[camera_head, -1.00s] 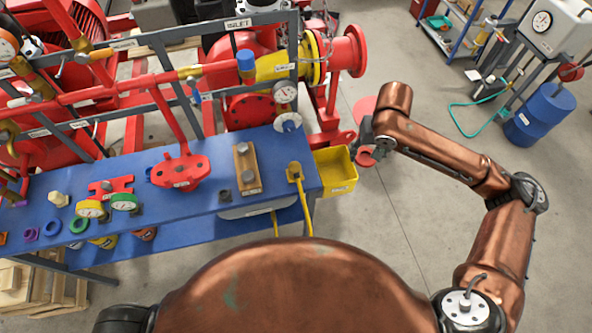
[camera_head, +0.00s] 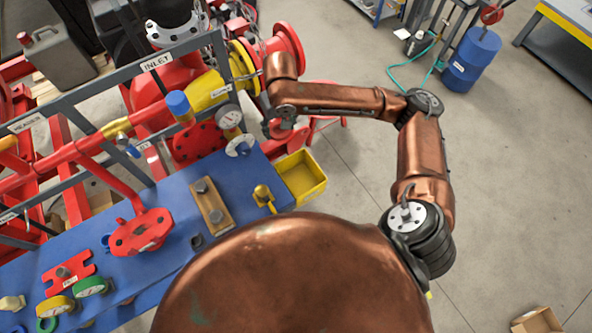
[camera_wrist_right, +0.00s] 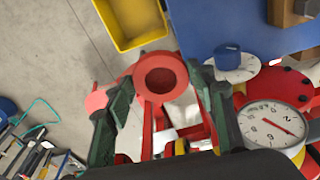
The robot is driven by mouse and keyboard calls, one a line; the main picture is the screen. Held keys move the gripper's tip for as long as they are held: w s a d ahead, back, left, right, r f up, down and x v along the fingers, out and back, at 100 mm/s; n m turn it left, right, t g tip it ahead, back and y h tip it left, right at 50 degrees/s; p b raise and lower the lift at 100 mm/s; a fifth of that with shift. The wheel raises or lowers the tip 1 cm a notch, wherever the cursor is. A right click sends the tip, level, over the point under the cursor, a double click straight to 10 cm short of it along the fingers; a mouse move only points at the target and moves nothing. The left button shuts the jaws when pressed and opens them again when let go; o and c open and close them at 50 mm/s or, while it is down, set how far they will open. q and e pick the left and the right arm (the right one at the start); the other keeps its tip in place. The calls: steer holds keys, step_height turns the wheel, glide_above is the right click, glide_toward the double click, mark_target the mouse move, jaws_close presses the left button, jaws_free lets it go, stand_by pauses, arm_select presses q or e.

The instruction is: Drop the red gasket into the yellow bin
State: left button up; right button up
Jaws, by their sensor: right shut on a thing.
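The red gasket (camera_wrist_right: 160,76) is a thick ring with a dark centre. In the right wrist view it sits between the fingertips of my right gripper (camera_wrist_right: 162,80), which is shut on it. The yellow bin (camera_head: 313,192) hangs at the right end of the blue bench and looks empty. It also shows at the top of the wrist view (camera_wrist_right: 122,40), apart from the gasket. In the head view my right gripper (camera_head: 278,126) is beyond the bin and slightly left of it, near the bench corner. My left gripper is out of view.
A pressure gauge (camera_head: 229,117) and the red and yellow pump piping (camera_head: 209,90) are close to my right gripper. The blue bench (camera_head: 180,200) holds a red valve part (camera_head: 141,232) and a wooden block (camera_head: 211,206). Open floor (camera_head: 355,180) is right of the bin.

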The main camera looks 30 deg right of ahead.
steer(key=f+p, duration=0.1)
steer(key=p, duration=0.1)
steer(key=d+f+p, duration=0.1)
steer(key=p, duration=0.1)
steer(key=shift+s+d, duration=0.15)
steer(key=shift+d, duration=0.15)
arm_select(q)
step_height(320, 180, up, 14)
steer(key=p, duration=0.9)
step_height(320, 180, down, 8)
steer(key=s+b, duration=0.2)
steer(key=b, duration=0.6)
arm_select(e)
steer(key=s+d+f, duration=0.2)
steer(key=s+f, duration=0.1)
steer(key=f, duration=0.4)
steer(key=s+d+f, duration=0.2)
steer(key=s+f, duration=0.2)
steer(key=f, duration=0.4)
steer(key=shift+s+d+f, duration=0.15)
steer(key=shift+d+f, duration=0.05)
steer(key=shift+f, duration=0.05)
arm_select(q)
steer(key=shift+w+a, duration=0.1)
